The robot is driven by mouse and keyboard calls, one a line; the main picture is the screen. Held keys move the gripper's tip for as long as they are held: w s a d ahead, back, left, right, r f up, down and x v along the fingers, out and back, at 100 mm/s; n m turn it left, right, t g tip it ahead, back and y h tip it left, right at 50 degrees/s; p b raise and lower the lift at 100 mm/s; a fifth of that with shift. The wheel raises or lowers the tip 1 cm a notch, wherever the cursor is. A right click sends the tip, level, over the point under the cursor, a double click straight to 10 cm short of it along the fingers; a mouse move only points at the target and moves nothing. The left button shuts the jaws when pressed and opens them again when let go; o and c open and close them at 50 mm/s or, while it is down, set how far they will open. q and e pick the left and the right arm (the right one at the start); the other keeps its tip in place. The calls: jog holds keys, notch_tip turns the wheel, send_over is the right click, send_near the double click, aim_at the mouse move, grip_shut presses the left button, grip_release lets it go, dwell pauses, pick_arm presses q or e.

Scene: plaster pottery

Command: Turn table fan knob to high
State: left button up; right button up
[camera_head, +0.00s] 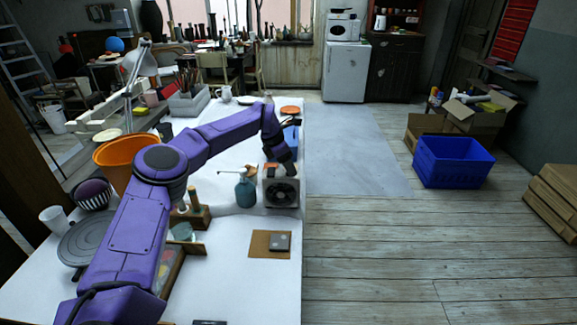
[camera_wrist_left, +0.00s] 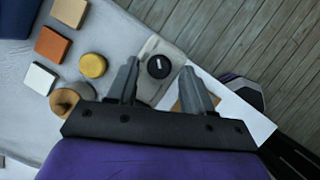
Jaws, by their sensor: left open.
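The table fan (camera_head: 282,193) is a small grey box with a dark round grille, standing on the white table near its right edge. In the left wrist view its pale top (camera_wrist_left: 150,96) carries a round black knob (camera_wrist_left: 159,66) with a white pointer mark. My left gripper (camera_head: 281,164) is above the fan, pointing down. In the left wrist view the open left gripper (camera_wrist_left: 160,68) has one finger on each side of the knob, with gaps visible; I cannot tell its exact height over it. In the head view the gripper hides the knob.
A teal bottle (camera_head: 245,190) stands close left of the fan. A brown mat (camera_head: 258,252) with a grey block lies in front. In the left wrist view a yellow round piece (camera_wrist_left: 93,65) and several small blocks lie beside the fan. An orange bucket (camera_head: 112,166) stands farther left.

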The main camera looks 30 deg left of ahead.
pick_arm(q)
jog(key=b+v, duration=0.1)
jog(key=v, duration=0.9)
jog(key=shift+b, duration=0.35)
jog(key=shift+r, duration=0.1)
